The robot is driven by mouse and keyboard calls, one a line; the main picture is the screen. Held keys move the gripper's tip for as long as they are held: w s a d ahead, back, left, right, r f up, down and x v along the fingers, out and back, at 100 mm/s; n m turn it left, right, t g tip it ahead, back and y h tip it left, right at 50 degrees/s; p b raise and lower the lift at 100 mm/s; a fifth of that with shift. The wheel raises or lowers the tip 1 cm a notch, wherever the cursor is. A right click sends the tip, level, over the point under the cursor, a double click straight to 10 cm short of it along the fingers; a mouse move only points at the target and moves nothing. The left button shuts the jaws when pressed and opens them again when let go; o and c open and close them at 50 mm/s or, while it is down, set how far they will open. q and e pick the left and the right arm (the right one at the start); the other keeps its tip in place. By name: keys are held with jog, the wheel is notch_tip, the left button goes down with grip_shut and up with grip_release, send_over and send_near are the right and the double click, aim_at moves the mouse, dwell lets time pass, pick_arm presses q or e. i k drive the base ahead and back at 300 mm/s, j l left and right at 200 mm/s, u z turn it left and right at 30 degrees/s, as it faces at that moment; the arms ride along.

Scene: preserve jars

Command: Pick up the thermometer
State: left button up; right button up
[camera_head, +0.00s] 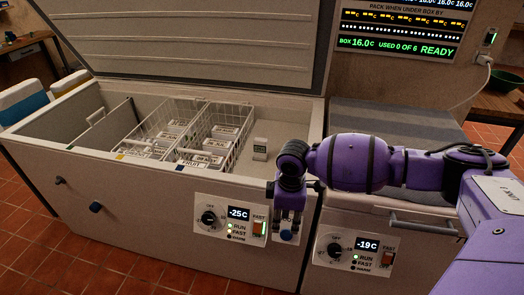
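A small white upright device with a dark display, which looks like the thermometer (260,148), stands inside the open chest freezer (150,185), to the right of the wire baskets. My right gripper (288,226) hangs with its fingers down in front of the freezer's front wall, near its right end. It is below and to the right of the thermometer and apart from it. Its two dark fingers look spread, with nothing seen between them. My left gripper is out of view.
White wire baskets (212,128) hold several labelled packs. The freezer's raised lid (190,45) stands behind. A second, closed freezer (365,225) with a grey top is at the right, under my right arm. A wall display (400,30) reads READY.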

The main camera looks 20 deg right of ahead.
aim_at(260, 144)
jog(key=i+z, duration=0.1)
jog(key=i, duration=0.65)
jog(key=i+j+z, duration=0.15)
jog(key=i, duration=0.6)
